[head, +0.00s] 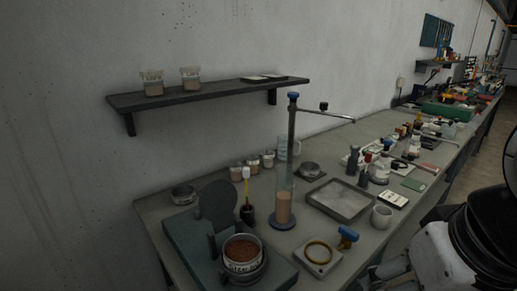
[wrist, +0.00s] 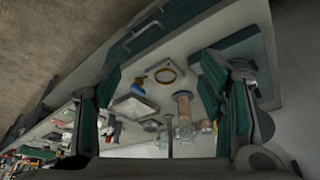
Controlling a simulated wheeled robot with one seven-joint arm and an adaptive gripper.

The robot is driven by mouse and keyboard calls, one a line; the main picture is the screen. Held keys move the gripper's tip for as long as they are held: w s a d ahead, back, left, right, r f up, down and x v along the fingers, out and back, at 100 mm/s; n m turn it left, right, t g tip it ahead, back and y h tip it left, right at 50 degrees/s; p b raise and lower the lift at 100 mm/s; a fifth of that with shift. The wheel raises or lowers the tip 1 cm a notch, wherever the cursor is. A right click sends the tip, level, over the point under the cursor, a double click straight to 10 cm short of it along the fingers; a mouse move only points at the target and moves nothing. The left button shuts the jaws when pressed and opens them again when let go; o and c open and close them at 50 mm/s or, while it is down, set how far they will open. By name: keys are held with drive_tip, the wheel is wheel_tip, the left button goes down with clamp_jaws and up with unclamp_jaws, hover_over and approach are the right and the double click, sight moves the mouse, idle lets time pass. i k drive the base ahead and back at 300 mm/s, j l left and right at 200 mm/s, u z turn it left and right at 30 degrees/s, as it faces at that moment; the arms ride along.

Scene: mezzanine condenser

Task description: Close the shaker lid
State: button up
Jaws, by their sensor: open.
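The shaker (head: 183,245) is a dark teal box at the near left end of the bench in the head view. Its round dark lid (head: 218,203) stands raised, nearly upright. A metal sieve (head: 243,268) holding brown grains sits on the box in front of the lid. My gripper (wrist: 160,85) is open and empty in the wrist view, its two fingers wide apart above the bench. In the head view my arm is at the lower right, apart from the shaker.
A tall glass cylinder (head: 284,205) with a metal post stands right of the lid. A dark shelf (head: 210,95) hangs on the wall above.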

sight(218, 199)
drive_tip(key=i+j+u, duration=0.15)
drive_tip(key=u, duration=0.5)
